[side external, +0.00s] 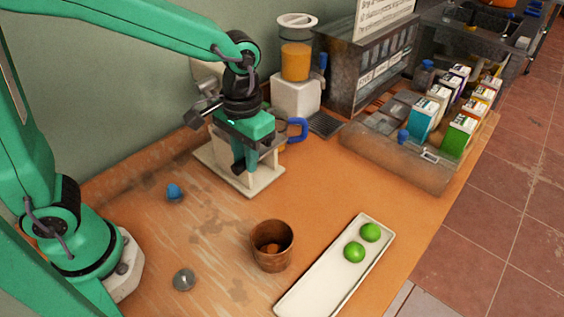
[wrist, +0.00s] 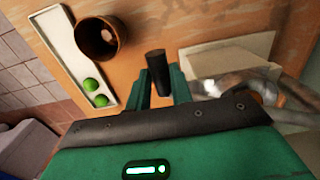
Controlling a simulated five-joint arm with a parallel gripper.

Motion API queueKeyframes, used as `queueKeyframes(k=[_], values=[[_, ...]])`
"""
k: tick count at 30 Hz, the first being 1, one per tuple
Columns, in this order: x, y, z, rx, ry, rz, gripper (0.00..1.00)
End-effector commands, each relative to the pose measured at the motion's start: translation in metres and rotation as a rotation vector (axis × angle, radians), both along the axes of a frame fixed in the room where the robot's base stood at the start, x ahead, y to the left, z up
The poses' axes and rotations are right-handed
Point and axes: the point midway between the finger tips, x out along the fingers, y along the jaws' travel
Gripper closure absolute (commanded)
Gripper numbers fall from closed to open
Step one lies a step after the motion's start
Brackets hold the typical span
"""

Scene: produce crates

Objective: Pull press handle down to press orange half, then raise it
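The press stands on a pale base (side external: 210,157) near the wall in the side view, with its upper part largely hidden behind my gripper (side external: 250,163). In the wrist view, a dark cylindrical grip, which looks like the press handle (wrist: 157,68), lies between the green fingers of my gripper (wrist: 163,88). The press's pale base (wrist: 258,46) and blurred metal parts (wrist: 225,85) show to the right there. I cannot make out the orange half.
A brown cup (side external: 272,262) stands in front of the press. A white tray (side external: 318,284) holds two green limes (side external: 362,243). A juice dispenser (side external: 296,62) and a crate of cartons (side external: 405,160) stand behind and right. A blue item (side external: 174,192) lies to the left.

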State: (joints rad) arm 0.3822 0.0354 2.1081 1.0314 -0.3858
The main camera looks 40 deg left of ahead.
Motion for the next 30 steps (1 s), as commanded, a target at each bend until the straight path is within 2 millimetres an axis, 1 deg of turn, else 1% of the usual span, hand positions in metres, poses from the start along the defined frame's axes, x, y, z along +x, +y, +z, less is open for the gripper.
queueKeyframes(k=[1,2,3,11,17,23,30], values=[[0.0,-0.001,0.0,0.0,-0.001,-0.001,0.93],[0.0,-0.001,0.0,0.0,-0.001,-0.002,0.99],[0.0,-0.001,0.0,0.0,-0.001,-0.002,1.0],[0.0,-0.002,0.001,-0.002,-0.005,-0.003,1.0],[0.0,-0.005,0.009,-0.009,-0.023,-0.006,1.0],[0.0,-0.011,0.026,-0.024,-0.057,-0.007,1.0],[0.001,-0.015,0.059,-0.024,-0.057,-0.001,1.0]])
